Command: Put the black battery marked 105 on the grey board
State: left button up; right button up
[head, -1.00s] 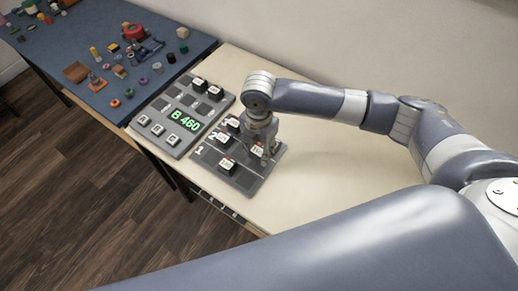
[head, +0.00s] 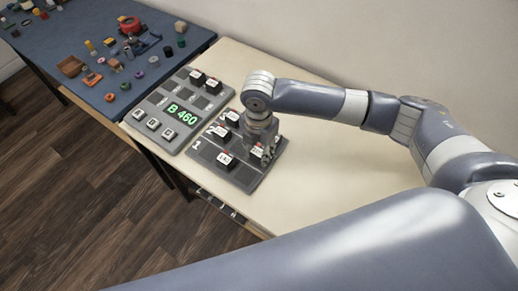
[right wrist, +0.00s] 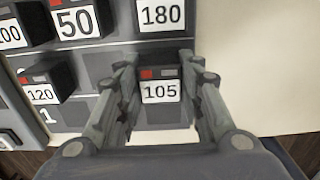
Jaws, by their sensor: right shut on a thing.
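The black battery marked 105 (right wrist: 160,92) has a white label and a red patch on top. It sits between the fingers of my right gripper (right wrist: 163,98), which is shut on it. In the head view the right gripper (head: 262,146) points down over the right end of the grey rack with numbered rows (head: 240,180). I cannot tell whether the battery touches the rack or is slightly lifted. The grey board with the green "B 460" display (head: 160,104) lies just left of the rack, with two black batteries at its far end. My left gripper is not in view.
Other black batteries stand on the rack, marked 180 (right wrist: 160,14), 50 (right wrist: 74,22) and 120 (right wrist: 42,92) in the wrist view. A blue table (head: 75,75) with small loose parts adjoins at the left. The cream tabletop (head: 330,170) right of the rack is clear.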

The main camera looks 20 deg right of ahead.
aim_at(259, 151)
jog(key=shift+f, duration=0.45)
jog(key=o, duration=1.2)
notch_tip(259, 151, up, 12)
